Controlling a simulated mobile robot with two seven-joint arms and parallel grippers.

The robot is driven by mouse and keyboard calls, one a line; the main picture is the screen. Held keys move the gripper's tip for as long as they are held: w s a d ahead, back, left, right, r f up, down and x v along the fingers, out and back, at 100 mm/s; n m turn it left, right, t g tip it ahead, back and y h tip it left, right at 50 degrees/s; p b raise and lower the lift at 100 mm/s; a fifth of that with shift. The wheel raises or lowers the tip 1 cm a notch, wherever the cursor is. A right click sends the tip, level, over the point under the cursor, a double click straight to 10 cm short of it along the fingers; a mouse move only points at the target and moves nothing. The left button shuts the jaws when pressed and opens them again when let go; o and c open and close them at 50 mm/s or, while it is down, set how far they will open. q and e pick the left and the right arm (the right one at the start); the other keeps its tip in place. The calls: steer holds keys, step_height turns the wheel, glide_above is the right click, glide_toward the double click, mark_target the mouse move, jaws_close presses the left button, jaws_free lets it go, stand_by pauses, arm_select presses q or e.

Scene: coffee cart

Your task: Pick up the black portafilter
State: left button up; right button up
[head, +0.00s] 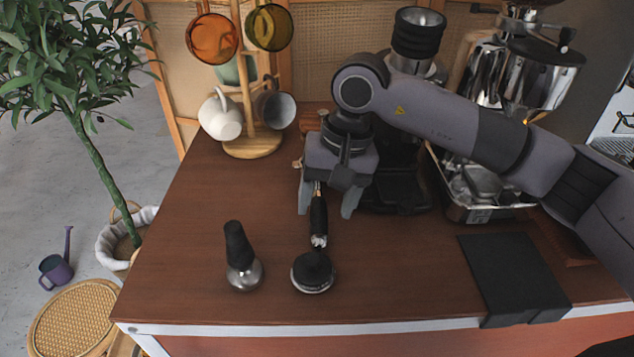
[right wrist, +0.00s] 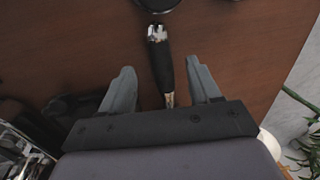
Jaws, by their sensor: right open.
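The black portafilter (head: 319,220) lies on the brown wooden counter, its round head toward the front edge and its black handle pointing back. My right gripper (head: 331,212) is open above the handle, with one finger on each side of it. In the right wrist view the handle (right wrist: 161,65) runs between the two open fingers (right wrist: 160,85), apart from both. The portafilter's head is mostly cut off at the top of that view. My left gripper is not in view.
A wooden mug tree (head: 252,145) with cups is at the back left. An espresso machine (head: 480,190) is at the back right. A black mat (head: 512,272) hangs over the front edge.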

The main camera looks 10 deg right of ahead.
mark_target(320, 217)
steer(key=f, duration=0.4)
steer(key=shift+w+a+f+p, duration=0.15)
steer(key=shift+w+a+p, duration=0.15)
steer(key=shift+a+p, duration=0.1)
jaws_close()
steer(key=shift+w, duration=0.1)
steer(key=shift+r, duration=0.25)
